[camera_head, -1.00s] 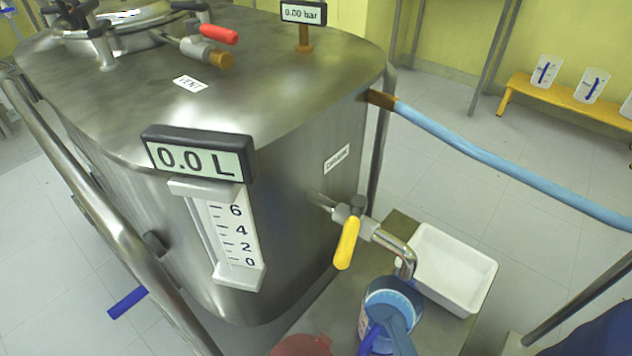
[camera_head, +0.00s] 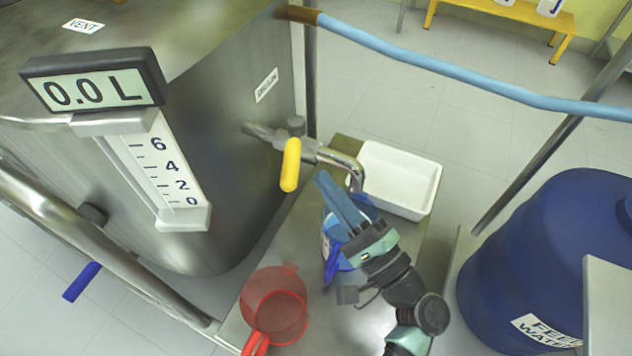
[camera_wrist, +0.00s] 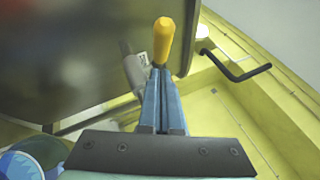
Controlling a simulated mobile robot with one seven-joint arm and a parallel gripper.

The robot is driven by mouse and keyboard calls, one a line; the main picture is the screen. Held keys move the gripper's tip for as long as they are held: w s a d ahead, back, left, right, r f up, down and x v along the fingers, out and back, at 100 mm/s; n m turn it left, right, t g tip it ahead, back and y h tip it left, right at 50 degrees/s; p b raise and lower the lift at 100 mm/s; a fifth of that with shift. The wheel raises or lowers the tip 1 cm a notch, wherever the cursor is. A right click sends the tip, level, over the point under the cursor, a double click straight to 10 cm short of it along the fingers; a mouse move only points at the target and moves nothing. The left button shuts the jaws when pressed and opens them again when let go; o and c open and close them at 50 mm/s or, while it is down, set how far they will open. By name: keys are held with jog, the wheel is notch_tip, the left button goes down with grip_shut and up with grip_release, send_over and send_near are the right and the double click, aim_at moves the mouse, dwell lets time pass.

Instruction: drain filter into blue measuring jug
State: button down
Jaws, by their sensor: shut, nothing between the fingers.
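The steel filter vessel (camera_head: 225,150) stands at left. Its drain valve has a yellow handle (camera_head: 290,165) that hangs down across the pipe. The handle also shows in the wrist view (camera_wrist: 163,42), just beyond my fingertips. The bent metal spout (camera_head: 350,170) points down over the blue measuring jug (camera_head: 330,258). The jug stands on the steel bench, partly hidden behind my gripper. My gripper (camera_head: 322,178) is shut and empty, with its fingertips just right of the handle; contact is unclear. The jug's rim shows at the lower left in the wrist view (camera_wrist: 20,165).
A red jug (camera_head: 273,305) stands at the bench's front left. A white tray (camera_head: 405,180) sits behind the spout. A blue feed water drum (camera_head: 540,260) stands at right. A blue hose (camera_head: 430,70) crosses above. The volume display (camera_head: 95,85) reads 0.0 L.

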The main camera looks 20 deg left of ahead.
aim_at(284, 187)
jog(key=shift+s+a+r, duration=0.2)
jog(key=shift+a+r, duration=0.1)
jog(key=shift+a, duration=0.15)
jog(key=shift+s+a+r, duration=0.15)
jog(key=shift+a+r, duration=0.1)
jog(key=shift+a, duration=0.15)
jog(key=s+a, duration=0.1)
jog(key=a+p, duration=0.1)
jog(key=a, duration=0.1)
jog(key=shift+s, duration=0.4)
jog(key=shift+s+a, duration=0.15)
jog(key=shift+a, duration=0.35)
jog(key=shift+f, duration=0.1)
